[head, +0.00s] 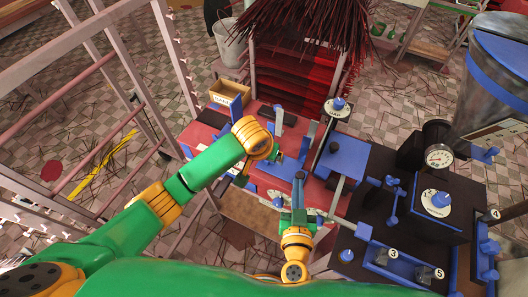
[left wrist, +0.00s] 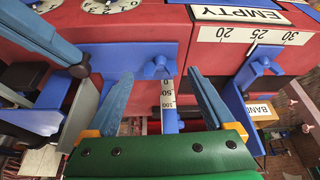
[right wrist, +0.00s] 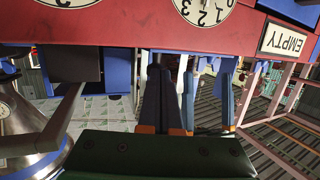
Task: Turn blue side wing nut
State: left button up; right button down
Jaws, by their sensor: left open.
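The blue side wing nut (left wrist: 160,68) is upright on a blue bracket, above a white scale strip, in the left wrist view. My left gripper (left wrist: 160,80) is open, with one blue finger on each side of the wing nut. A gap shows on both sides, and I see no contact. In the head view the left forearm comes in from the left and ends at the red machine (head: 205,135); the wing nut is not clear there. My right gripper (head: 298,178) points at the machine's front. Its fingers (right wrist: 172,70) are close together beneath the red body; whether they touch is unclear.
A dark table (head: 440,235) with blue fittings and gauges stands at the right. A cardboard box (head: 230,95) sits behind the red machine. Blue brackets (left wrist: 240,85) flank the left gripper closely. An EMPTY label (left wrist: 250,15) is on the red body.

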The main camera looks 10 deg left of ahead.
pick_arm(q)
jog(key=v, duration=1)
jog(key=shift+s+r, duration=0.1)
jog(key=v, duration=1.2)
jog(key=shift+s, duration=0.15)
pick_arm(e)
jog(key=shift+s+a, duration=0.35)
jog(key=shift+s, duration=0.55)
jog(key=shift+s+a, duration=0.3)
jog(key=shift+s, duration=0.65)
jog(key=shift+s+a, duration=0.35)
jog(key=shift+s, duration=0.55)
